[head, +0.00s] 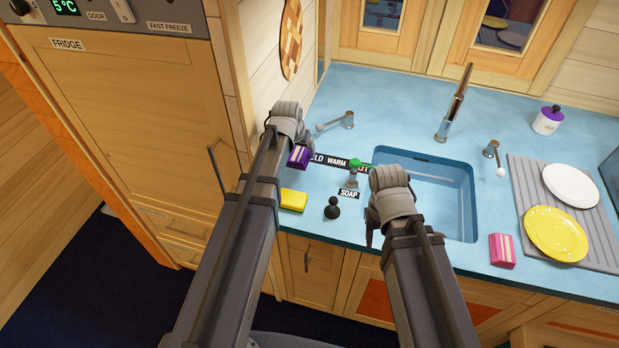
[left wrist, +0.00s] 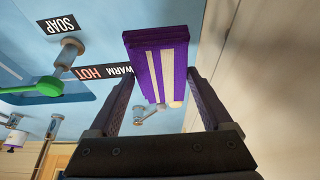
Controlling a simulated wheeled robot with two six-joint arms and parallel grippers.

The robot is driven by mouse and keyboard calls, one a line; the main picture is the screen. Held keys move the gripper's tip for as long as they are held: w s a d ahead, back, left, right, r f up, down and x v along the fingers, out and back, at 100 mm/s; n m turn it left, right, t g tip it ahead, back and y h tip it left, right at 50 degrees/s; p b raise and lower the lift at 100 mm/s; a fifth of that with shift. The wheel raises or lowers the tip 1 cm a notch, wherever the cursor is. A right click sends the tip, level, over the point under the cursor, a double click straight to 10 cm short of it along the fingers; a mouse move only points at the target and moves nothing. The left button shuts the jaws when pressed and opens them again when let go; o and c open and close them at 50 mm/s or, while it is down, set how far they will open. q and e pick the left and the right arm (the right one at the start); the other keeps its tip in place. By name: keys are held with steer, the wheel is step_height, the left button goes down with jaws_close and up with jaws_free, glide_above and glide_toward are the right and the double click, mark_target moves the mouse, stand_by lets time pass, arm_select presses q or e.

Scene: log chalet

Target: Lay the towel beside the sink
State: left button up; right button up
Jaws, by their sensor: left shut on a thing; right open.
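A folded purple towel with pale stripes (head: 299,158) is between the fingers of my left gripper (head: 292,146), over the counter left of the sink (head: 462,192). In the left wrist view the towel (left wrist: 152,62) sticks out beyond the two fingers of the gripper (left wrist: 158,92). I cannot tell how high it is above the counter. My right gripper (head: 374,228) points down by the sink's front left corner, open and with nothing seen in it; its fingers are partly hidden. A pink striped folded cloth (head: 502,251) lies at the counter's front edge, right of the sink.
Plates (head: 556,234) lie on a ribbed drainer (head: 520,180) at right. The fridge (head: 130,100) borders the counter at left.

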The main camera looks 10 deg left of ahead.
arm_select(q)
steer(key=b, duration=0.5)
glide_above(302, 174)
steer(key=s, duration=0.2)
steer(key=f, duration=0.5)
steer(key=shift+w+f, duration=0.2)
steer(key=shift+f, duration=0.05)
steer(key=shift+f, duration=0.1)
step_height(302, 174, down, 4)
steer(key=b, duration=0.3)
steer(key=shift+r, duration=0.2)
steer(key=shift+f+b, duration=0.15)
steer(key=shift+b, duration=0.25)
steer(key=o, duration=1)
